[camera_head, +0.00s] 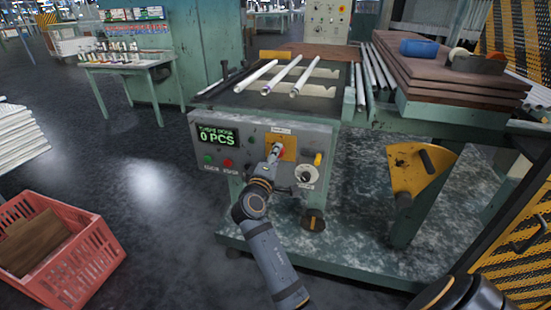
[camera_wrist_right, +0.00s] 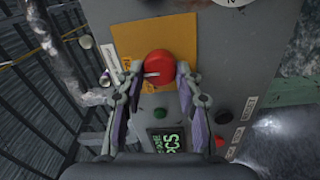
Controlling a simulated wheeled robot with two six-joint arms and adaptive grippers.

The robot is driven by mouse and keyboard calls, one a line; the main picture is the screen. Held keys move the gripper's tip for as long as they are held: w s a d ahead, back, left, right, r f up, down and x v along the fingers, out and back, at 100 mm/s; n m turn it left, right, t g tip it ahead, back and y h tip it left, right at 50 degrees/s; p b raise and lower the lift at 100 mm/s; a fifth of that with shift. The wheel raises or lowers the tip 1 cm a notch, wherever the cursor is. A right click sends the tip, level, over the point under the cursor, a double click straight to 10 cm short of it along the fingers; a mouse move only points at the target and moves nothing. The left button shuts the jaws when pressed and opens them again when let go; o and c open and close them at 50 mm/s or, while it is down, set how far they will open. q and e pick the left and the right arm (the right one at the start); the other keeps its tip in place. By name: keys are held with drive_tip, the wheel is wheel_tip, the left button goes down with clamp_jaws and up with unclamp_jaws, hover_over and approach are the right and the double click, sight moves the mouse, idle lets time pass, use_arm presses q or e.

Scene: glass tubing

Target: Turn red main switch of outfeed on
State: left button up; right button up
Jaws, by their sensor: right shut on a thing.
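The red main switch (camera_wrist_right: 160,68) is a round red knob on a yellow plate (camera_head: 289,147) on the front of the outfeed's grey control panel (camera_head: 258,136). A white mark on the knob lies across it, toward the left in the right wrist view. My right gripper (camera_head: 276,153) is at the plate, with one finger on each side of the knob; it is shut on the knob, as the right wrist view (camera_wrist_right: 159,80) shows. The gripper mostly hides the knob in the head view. My left gripper is not in view.
The panel also has a lit "0 PCS" display (camera_head: 218,136), a green button (camera_head: 208,159), a red button (camera_head: 228,163) and a dark knob on a white disc (camera_head: 306,177). A yellow bracket (camera_head: 418,168) stands to the right. A red crate (camera_head: 75,262) is at left.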

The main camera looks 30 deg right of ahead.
drive_tip(key=shift+f, duration=0.15)
drive_tip(key=o, duration=1.2)
drive_tip(key=shift+c, duration=0.2)
